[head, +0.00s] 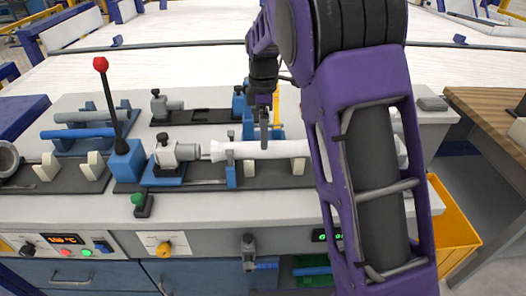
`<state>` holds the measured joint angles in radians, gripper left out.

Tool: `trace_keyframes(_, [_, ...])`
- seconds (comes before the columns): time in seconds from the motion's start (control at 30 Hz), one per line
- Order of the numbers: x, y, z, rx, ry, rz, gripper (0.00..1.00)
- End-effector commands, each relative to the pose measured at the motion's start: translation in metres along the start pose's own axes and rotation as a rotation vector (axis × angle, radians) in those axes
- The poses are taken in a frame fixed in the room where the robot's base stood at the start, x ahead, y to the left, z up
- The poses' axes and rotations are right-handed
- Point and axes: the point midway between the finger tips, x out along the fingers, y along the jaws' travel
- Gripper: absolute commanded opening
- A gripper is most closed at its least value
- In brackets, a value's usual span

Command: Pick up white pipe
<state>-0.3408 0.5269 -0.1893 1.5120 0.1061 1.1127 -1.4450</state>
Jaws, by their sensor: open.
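The white pipe (285,149) lies level along a dark fixture on the grey bench. Its flared left end faces a grey clamp head, and my arm hides its right part. My gripper (264,140) points down at the pipe from above, near the middle of its visible length. The fingers are seen nearly edge-on, with the lower tips in front of or beside the pipe. The gripper is open; whether it touches the pipe cannot be told.
A blue lever block with a red knob (100,64) stands left of the pipe. A blue pipe (78,133) and a grey pipe lie on a rack farther left. A yellow bin (452,235) is at the right. My arm covers the bench's right part.

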Motion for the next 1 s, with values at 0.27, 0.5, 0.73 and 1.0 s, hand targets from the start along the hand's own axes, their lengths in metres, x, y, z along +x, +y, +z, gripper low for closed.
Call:
trace_keyframes(0.27, [0.038,-0.008,-0.002,0.000,-0.001,-0.003,0.97])
trace_keyframes(0.5, [0.052,-0.008,-0.001,-0.001,-0.001,-0.001,0.97])
trace_keyframes(0.73, [0.052,-0.007,-0.001,0.000,0.000,0.000,0.85])
trace_keyframes(1.0, [0.051,-0.007,-0.001,0.000,0.000,0.000,0.36])
